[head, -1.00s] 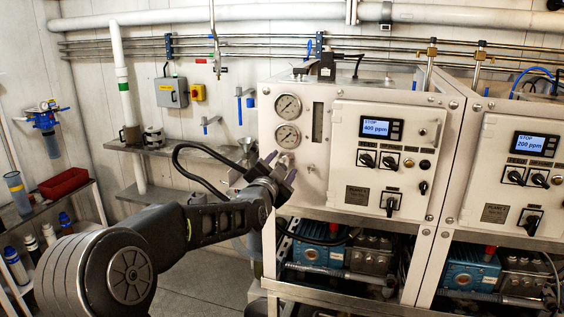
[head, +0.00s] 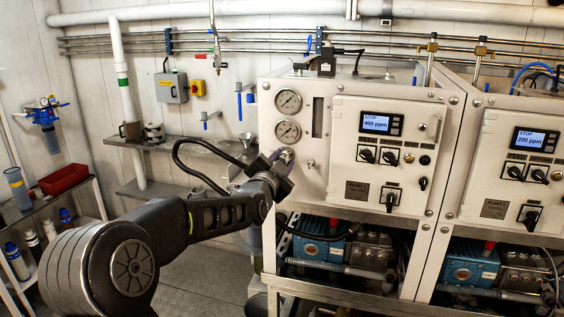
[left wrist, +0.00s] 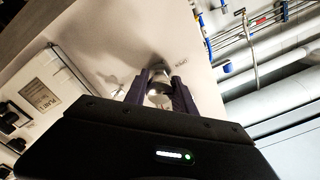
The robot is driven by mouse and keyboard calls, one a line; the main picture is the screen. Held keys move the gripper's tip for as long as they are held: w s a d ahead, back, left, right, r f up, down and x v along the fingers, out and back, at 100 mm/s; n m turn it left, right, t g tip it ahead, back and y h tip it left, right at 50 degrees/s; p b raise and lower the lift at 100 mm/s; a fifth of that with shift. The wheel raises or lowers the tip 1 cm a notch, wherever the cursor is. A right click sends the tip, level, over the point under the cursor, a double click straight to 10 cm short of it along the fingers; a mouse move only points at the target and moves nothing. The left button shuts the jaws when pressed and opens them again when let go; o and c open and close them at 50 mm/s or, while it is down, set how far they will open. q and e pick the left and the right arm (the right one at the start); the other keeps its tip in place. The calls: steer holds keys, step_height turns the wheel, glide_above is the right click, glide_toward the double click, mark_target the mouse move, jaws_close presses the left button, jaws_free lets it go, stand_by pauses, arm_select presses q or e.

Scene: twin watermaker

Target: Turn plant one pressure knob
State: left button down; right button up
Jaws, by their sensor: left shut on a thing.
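The plant one cabinet (head: 345,82) stands in the middle of the head view, with two round pressure gauges on its left front. My left gripper (head: 284,158) is at the panel just below the lower gauge (head: 288,132). In the left wrist view its two fingers are on either side of a round silvery pressure knob (left wrist: 159,92), shut on it. In the head view the fingers mostly hide the knob. My right gripper is in neither view.
A small valve handle (head: 311,163) sticks out to the right of the gripper. The plant two cabinet (head: 490,207) stands at the right. A shelf with a funnel (head: 247,141) is on the wall to the left. Pumps (head: 318,248) sit below the panel.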

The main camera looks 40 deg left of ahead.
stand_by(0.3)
arm_select(q)
steer(key=shift+f+n+b, duration=0.2)
steer(key=shift+n+b, duration=0.4)
steer(key=shift+b, duration=0.45)
steer(key=n+b, duration=0.5)
steer(key=b, duration=0.1)
steer(key=shift+d+b, duration=0.1)
steer(key=shift+b, duration=0.3)
steer(key=n+b, duration=0.2)
steer(key=n, duration=0.2)
steer(key=n+b, duration=0.1)
steer(key=n, duration=0.1)
steer(key=n+b, duration=0.1)
steer(key=n, duration=0.1)
steer(key=shift+r+n, duration=0.2)
steer(key=shift+n, duration=0.2)
steer(key=c, duration=1)
jaws_free()
steer(key=shift+c, duration=0.2)
